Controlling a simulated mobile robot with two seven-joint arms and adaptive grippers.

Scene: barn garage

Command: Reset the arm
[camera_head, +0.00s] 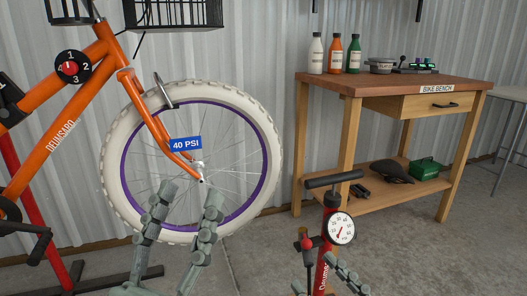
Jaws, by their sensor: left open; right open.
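My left gripper (187,196) is at the lower middle left, its two grey fingers pointing up and spread apart. It is open with nothing between the fingers, in front of the lower part of the white bicycle wheel (264,130) in the picture. My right gripper (315,274) is at the bottom edge, partly cut off by the frame. Its fingers are apart, one on each side of the red floor pump (323,266) in the picture. I cannot tell whether they touch the pump. The arms behind both grippers are mostly out of view.
An orange bicycle (78,93) with a blue "40 PSI" tag (186,145) stands at the left. The pump has a round gauge (341,229) and a black handle (334,180). A wooden bench (407,84) with bottles stands back right. Bare concrete floor lies between.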

